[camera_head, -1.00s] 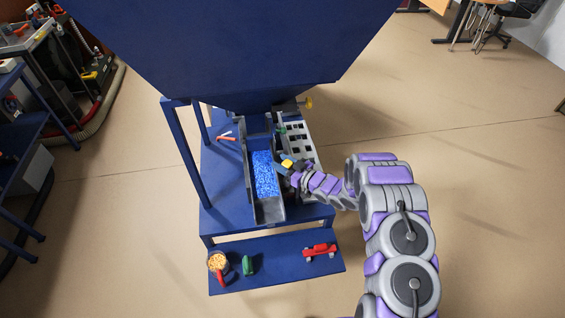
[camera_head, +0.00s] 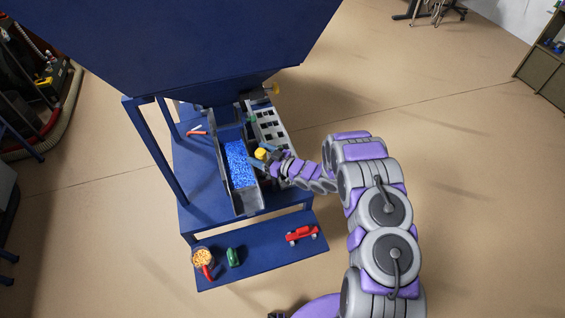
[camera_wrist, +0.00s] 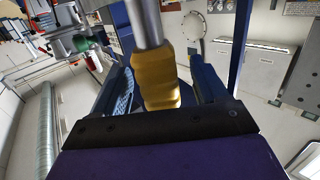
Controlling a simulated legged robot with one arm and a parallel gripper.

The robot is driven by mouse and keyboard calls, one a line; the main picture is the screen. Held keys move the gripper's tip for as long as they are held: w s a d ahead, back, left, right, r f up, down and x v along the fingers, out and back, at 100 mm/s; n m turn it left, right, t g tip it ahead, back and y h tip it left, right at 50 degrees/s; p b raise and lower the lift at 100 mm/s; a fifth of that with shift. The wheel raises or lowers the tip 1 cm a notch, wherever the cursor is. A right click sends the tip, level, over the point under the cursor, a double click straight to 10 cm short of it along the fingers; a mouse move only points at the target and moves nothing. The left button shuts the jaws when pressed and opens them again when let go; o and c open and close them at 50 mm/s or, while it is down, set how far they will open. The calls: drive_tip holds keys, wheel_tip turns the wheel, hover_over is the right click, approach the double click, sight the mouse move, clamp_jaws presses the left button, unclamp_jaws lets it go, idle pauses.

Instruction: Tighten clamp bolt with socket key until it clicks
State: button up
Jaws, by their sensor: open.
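A tool with a yellow handle (camera_wrist: 157,80) and a grey metal shaft, apparently the socket key, stands between my gripper's fingers in the wrist view. Its yellow end (camera_head: 261,153) also shows in the head view, beside the blue-filled trough. My gripper (camera_wrist: 162,78) is open, with one dark blue finger on each side of the handle; whether either finger touches it is unclear. In the head view my gripper (camera_head: 271,158) is at the trough's right side. I cannot make out the clamp bolt for certain.
The trough (camera_head: 250,201) with blue granules sits on a blue stand under a large hopper (camera_head: 190,45). A perforated grey rack (camera_head: 270,125) is right of it. A lower shelf (camera_head: 265,258) holds a jar, a green object and a red toy car (camera_head: 302,234). Floor to the right is clear.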

drive_tip(key=f+v, duration=0.1)
drive_tip(key=v, duration=1.4)
drive_tip(key=shift+d+r+p, duration=0.3)
drive_tip(key=shift+r+p, duration=0.1)
drive_tip(key=shift+c, duration=0.2)
